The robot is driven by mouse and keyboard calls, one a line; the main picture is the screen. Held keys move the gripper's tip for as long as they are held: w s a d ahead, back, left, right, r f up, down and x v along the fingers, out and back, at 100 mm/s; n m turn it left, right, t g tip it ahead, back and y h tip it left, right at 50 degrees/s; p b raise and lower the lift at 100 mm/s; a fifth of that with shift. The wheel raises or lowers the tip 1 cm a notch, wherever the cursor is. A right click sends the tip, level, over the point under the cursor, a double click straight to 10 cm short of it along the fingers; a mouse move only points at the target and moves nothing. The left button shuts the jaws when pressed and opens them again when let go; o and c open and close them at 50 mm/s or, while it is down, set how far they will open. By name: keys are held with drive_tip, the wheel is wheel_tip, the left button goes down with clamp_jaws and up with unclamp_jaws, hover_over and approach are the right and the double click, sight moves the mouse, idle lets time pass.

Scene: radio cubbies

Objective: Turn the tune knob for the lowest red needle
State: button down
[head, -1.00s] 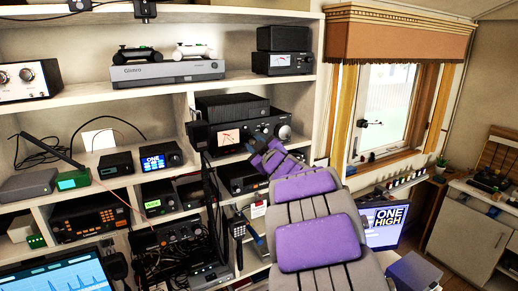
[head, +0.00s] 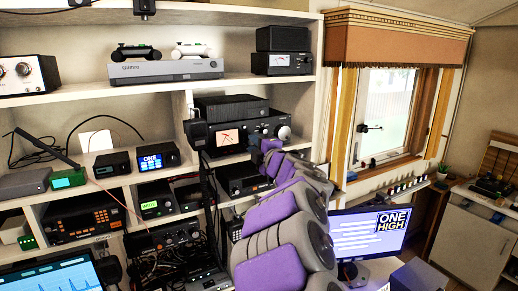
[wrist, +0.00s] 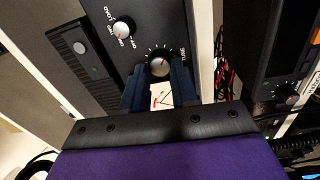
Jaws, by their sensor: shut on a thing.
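The black tuner unit (head: 262,127) sits on the middle shelf in the head view, with a lit white meter (head: 228,138) on its front. In the wrist view, the dark tune knob (wrist: 160,65) has a scale around it and the label TUNE beside it. My gripper (wrist: 160,78) has its two dark blue fingers around this knob, shut on it. The meter face (wrist: 161,97) shows between the fingers with part of a red needle; the rest is hidden. In the head view, my gripper (head: 268,146) is at the unit's front, small and partly hidden by my arm.
A second knob, marked LOAD (wrist: 122,29), is near the tune knob. A small black unit (head: 281,63) stands on the shelf above. Other radios fill the cubbies left and below. A monitor (head: 368,234) stands right of my arm, below the window.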

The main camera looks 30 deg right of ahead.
drive_tip(key=shift+a+r+n+y, duration=0.2)
drive_tip(key=shift+a+r+n, duration=0.1)
drive_tip(key=shift+r, duration=0.3)
drive_tip(key=shift+a+r+n+y, duration=0.2)
drive_tip(key=shift+r+n, duration=0.1)
drive_tip(key=shift+r, duration=0.25)
drive_tip(key=c, duration=1.1)
unclamp_jaws()
drive_tip(key=s+d+f+p, duration=0.1)
drive_tip(key=s+f, duration=0.2)
drive_tip(key=s, duration=1.4)
drive_tip(key=shift+s+d+f+p, duration=0.15)
drive_tip(key=shift+d+p, duration=0.25)
